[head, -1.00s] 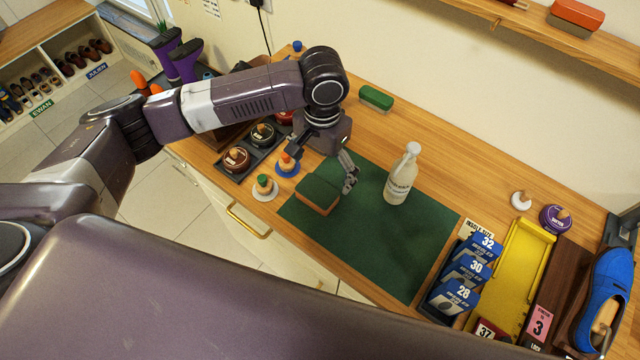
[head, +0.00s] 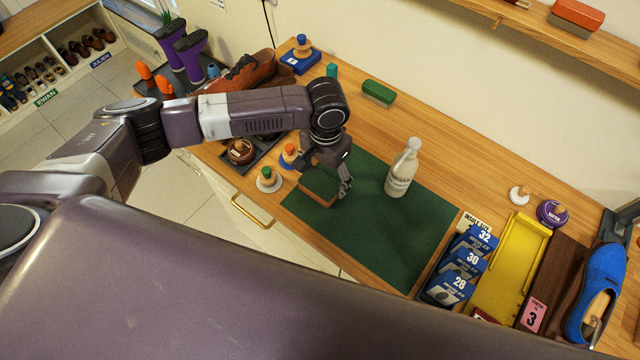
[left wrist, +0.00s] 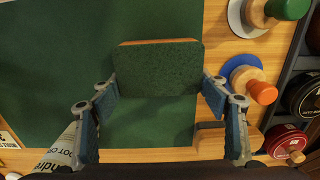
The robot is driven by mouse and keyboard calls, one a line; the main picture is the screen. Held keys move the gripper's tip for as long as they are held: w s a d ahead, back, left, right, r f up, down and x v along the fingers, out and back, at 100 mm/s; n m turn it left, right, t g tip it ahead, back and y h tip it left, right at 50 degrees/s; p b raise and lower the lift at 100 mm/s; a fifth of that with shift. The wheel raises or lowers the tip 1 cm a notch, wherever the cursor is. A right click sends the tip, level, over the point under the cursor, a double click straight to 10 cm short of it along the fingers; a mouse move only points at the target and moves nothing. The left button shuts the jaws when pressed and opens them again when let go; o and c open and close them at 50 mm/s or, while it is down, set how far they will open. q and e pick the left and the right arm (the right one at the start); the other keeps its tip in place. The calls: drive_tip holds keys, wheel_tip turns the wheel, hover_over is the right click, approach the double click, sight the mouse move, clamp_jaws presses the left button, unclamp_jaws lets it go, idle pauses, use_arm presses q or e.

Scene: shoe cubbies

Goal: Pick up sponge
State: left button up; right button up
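The sponge (head: 318,192), with a green top and an orange-brown body, lies on the left part of the dark green mat (head: 390,240). My left gripper (head: 325,176) is just above it, pointing down and partly covering it. In the left wrist view the sponge (left wrist: 158,68) shows between the two spread fingers of my left gripper (left wrist: 160,88), a little ahead of them. The fingers are open, with nothing held; whether they touch the sponge's sides is unclear. My right gripper is not in view.
A white bottle (head: 402,168) stands on the mat right of the gripper. Round-handled daubers (head: 268,180) and polish tins (head: 240,151) are to the left. A green-topped brush (head: 378,93) lies behind. Blue insole boxes (head: 460,264) and a yellow tray (head: 508,268) are at right.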

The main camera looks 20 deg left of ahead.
use_arm(q)
drive_tip(key=shift+c, duration=0.2)
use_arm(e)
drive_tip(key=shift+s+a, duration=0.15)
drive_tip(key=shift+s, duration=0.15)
use_arm(q)
drive_tip(key=shift+r, duration=0.1)
